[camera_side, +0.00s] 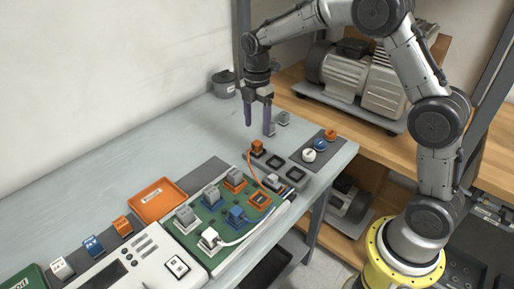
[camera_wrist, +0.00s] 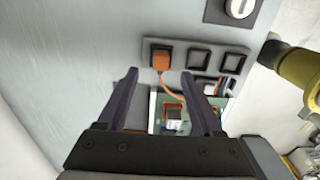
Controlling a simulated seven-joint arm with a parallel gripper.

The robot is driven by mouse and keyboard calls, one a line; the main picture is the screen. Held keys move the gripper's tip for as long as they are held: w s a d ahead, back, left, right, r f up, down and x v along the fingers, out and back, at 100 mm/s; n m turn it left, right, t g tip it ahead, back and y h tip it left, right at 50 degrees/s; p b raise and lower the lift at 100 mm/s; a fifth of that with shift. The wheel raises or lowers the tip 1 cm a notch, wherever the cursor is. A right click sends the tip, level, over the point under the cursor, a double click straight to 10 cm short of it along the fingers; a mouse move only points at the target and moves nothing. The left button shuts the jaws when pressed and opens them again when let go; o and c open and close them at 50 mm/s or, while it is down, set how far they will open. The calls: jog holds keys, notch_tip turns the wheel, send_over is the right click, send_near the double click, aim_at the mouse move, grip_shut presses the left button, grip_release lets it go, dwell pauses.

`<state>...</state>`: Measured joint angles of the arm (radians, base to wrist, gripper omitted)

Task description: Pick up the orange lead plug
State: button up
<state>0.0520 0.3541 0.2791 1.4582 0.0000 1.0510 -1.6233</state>
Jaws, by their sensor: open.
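The orange lead plug (camera_side: 257,147) stands in the end socket of a grey socket strip (camera_side: 275,161), and its orange lead runs down toward the green board. It also shows in the wrist view (camera_wrist: 160,58), just beyond and between the fingertips. My gripper (camera_side: 258,128) points down above the plug, with its two purple fingers apart and nothing between them. In the wrist view my gripper (camera_wrist: 160,76) has a finger on each side of the lead. The fingertips appear to be above the plug, not touching it.
Two empty black sockets (camera_wrist: 199,59) sit beside the plug. A dark strip with white, blue and orange knobs (camera_side: 320,146) lies to the right. The green board (camera_side: 215,228) with several plugs and an orange tray (camera_side: 158,200) are nearer the front. A grey cup (camera_side: 223,84) stands behind.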

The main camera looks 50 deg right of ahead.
aim_at(257, 142)
jog(key=shift+s+a+f, duration=0.1)
jog(key=shift+f, duration=3.2)
grip_shut()
